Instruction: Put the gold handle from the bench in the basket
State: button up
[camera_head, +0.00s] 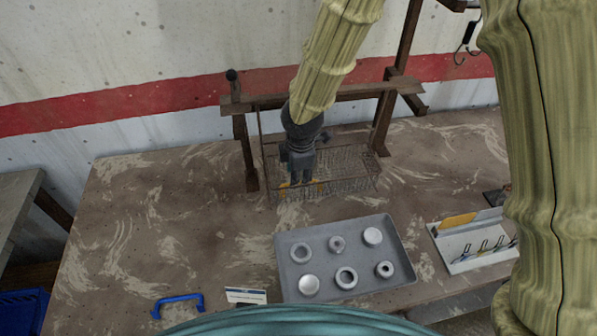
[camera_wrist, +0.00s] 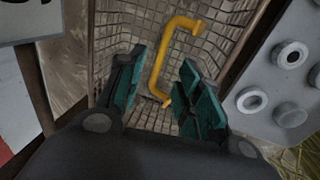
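The gold handle (camera_wrist: 158,70), a yellow bar with bent ends, shows in the wrist view against the wire mesh of the basket (camera_wrist: 225,25). It lies between my gripper's two teal finger pads, with gaps visible beside it. My gripper (camera_wrist: 163,92) is open. In the head view my gripper (camera_head: 299,182) points down into the left part of the wire basket (camera_head: 350,170), and bits of the gold handle (camera_head: 284,185) show at its fingertips. Whether the handle rests on the basket's floor or is just above it is hard to tell.
The basket sits under a rusty rack rail (camera_head: 350,94) with posts. A grey tray (camera_head: 345,222) with several round parts is in front. A blue handle (camera_head: 178,302) lies front left, and a white holder (camera_head: 472,240) stands right. The bench's left side is clear.

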jog(key=shift+r, duration=0.1)
notch_tip(320, 180, up, 12)
jog(key=s, duration=0.2)
jog(key=shift+d+f, duration=0.2)
jog(key=shift+d, duration=0.05)
